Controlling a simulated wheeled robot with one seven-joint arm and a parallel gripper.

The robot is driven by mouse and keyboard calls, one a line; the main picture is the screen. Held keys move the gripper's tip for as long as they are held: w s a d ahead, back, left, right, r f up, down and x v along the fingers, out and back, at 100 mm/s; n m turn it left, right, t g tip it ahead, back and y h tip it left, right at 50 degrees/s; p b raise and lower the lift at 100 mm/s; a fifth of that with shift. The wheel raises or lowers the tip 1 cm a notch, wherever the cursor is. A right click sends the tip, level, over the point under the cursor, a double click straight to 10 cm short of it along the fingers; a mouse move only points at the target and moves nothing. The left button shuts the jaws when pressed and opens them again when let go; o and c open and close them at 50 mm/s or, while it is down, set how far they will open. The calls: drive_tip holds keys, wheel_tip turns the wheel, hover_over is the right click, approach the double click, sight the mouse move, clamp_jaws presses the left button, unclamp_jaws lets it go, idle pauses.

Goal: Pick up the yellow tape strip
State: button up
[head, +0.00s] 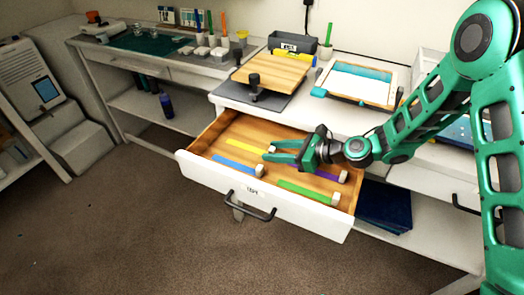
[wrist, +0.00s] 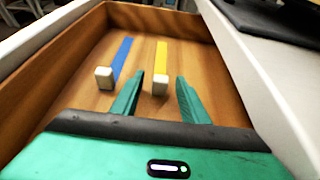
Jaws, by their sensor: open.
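The yellow tape strip (head: 246,147) lies flat on the wooden floor of the open drawer (head: 268,203), toward the back, with a pale block at its right end. In the wrist view the yellow strip (wrist: 161,54) runs away from me, with its pale block (wrist: 160,84) at the near end. My gripper (head: 268,154) is inside the drawer area with its fingers pointing left, near that block. In the wrist view the open fingers (wrist: 159,84) stand on either side of the block's line. I cannot tell whether they reach around it.
A blue strip (head: 238,165) lies nearer the drawer front, a green strip (head: 302,190) at the front right, and a purple strip (head: 328,175) partly behind my gripper. Drawer walls surround them. A workbench (head: 300,110) stands above and behind.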

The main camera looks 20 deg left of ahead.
drive_tip(key=shift+x, duration=0.85)
clamp_jaws()
drive_tip(key=shift+r, duration=0.15)
